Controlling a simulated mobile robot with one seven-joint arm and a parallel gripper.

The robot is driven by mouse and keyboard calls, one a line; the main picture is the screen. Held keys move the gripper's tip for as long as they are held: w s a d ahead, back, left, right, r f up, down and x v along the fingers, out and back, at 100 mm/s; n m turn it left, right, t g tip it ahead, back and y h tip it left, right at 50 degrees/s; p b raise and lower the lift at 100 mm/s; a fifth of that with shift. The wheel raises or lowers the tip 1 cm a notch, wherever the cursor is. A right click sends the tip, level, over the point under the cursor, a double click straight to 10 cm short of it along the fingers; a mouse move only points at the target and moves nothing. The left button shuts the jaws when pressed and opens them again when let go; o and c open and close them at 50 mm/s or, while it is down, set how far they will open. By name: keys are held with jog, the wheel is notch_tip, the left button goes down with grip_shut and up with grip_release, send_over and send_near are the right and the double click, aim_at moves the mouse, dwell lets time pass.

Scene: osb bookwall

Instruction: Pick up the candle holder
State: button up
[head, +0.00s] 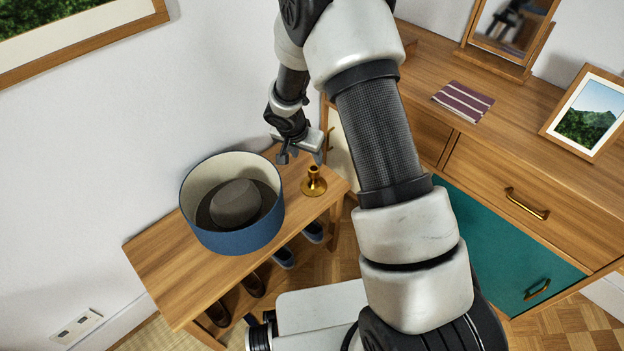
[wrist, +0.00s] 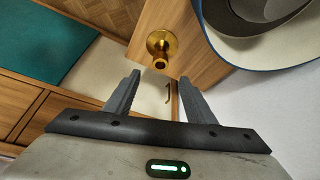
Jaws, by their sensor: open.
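The candle holder (head: 314,182) is a small brass piece with a round base and a short upright socket. It stands upright on the wooden shoe bench (head: 190,285), near the bench's right end. My gripper (head: 300,158) is above and just behind it, apart from it. In the wrist view the candle holder (wrist: 161,46) shows beyond the two fingertips, a little above the gap between them. My gripper (wrist: 159,82) is open, with nothing between its fingers.
A round blue box (head: 235,238) holding a grey hat (head: 236,203) stands close left of the candle holder. The wall is behind the bench. A wooden dresser (head: 480,150) with a striped cloth (head: 463,101) and a framed picture (head: 585,112) stands right. Shoes (head: 284,257) sit under the bench top.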

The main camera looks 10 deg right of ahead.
aim_at(313, 176)
jog(key=b+x, duration=0.1)
jog(key=x, duration=1.1)
jog(key=shift+s+f+b, duration=0.1)
jog(key=shift+s+b, duration=0.05)
jog(key=shift+b, duration=0.25)
jog(key=shift+w+b+x, duration=0.15)
jog(key=shift+b+x, duration=0.05)
jog(key=shift+x, duration=1.15)
jog(key=shift+w+b+x, duration=0.15)
jog(key=shift+b+x, duration=0.05)
jog(key=shift+x, duration=1.2)
jog(key=shift+a+r, duration=0.1)
jog(key=shift+r, duration=0.1)
grip_shut()
